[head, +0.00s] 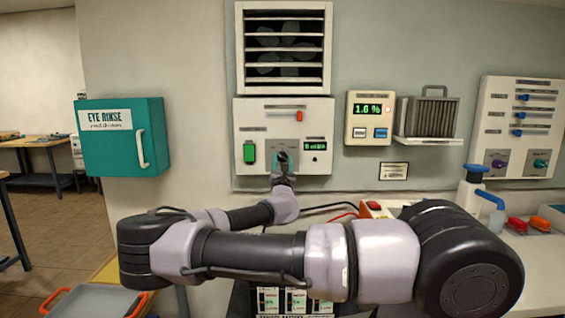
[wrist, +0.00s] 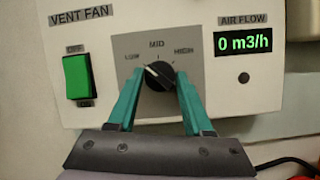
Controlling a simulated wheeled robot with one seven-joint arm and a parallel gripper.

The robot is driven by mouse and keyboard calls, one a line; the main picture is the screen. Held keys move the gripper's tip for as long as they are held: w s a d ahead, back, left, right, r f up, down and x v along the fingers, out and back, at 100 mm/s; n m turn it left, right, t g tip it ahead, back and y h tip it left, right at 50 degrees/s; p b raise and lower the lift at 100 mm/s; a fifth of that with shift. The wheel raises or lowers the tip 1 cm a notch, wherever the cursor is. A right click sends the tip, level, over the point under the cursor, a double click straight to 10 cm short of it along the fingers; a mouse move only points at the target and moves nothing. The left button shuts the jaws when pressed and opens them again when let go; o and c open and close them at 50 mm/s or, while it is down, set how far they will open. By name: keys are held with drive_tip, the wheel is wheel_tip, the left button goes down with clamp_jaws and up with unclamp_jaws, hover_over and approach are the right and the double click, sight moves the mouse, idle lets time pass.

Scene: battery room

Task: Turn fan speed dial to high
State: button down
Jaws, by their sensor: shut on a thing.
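The fan speed dial (wrist: 160,74) is a black round knob on a grey plate marked LOW, MID and HIGH, on the white vent fan panel (wrist: 215,82). Its white pointer line points up and left, toward LOW. My gripper (wrist: 158,84) has its two teal fingers on either side of the dial and is shut on it. In the head view my gripper (head: 284,160) reaches up to the panel and hides most of the dial. The air flow display (wrist: 244,41) reads 0 m3/h.
A green switch (wrist: 78,77) is left of the dial. The louvred vent fan (head: 285,48) is above the panel. A teal eye rinse box (head: 122,160) hangs to the left. A meter reading 1.6 % (head: 369,118) and a shelf with a finned unit (head: 428,118) are to the right.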

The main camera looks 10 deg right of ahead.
drive_tip(key=m+h, duration=0.1)
drive_tip(key=m, duration=0.1)
drive_tip(key=m+g+h, duration=0.1)
drive_tip(key=m, duration=0.2)
drive_tip(key=m+h, duration=0.1)
drive_tip(key=m, duration=0.1)
drive_tip(key=shift+a+g+h, duration=0.25)
drive_tip(key=shift+g+h, duration=0.05)
drive_tip(key=m+g, duration=0.1)
drive_tip(key=m, duration=0.2)
drive_tip(key=m+h, duration=0.1)
drive_tip(key=m, duration=0.2)
drive_tip(key=shift+a+r+g+h, duration=0.1)
drive_tip(key=shift+g+h, duration=0.2)
drive_tip(key=shift+g, duration=0.1)
drive_tip(key=m+g, duration=0.1)
drive_tip(key=m, duration=0.2)
drive_tip(key=m+g, duration=0.1)
drive_tip(key=m, duration=0.2)
drive_tip(key=shift+r+g+h, duration=0.15)
drive_tip(key=shift+g+h, duration=0.15)
drive_tip(key=shift+r+m+g, duration=0.1)
drive_tip(key=shift+m+g, duration=0.6)
drive_tip(key=shift+m, duration=1.4)
drive_tip(key=shift+c, duration=1.6)
unclamp_jaws()
drive_tip(key=shift+y, duration=0.5)
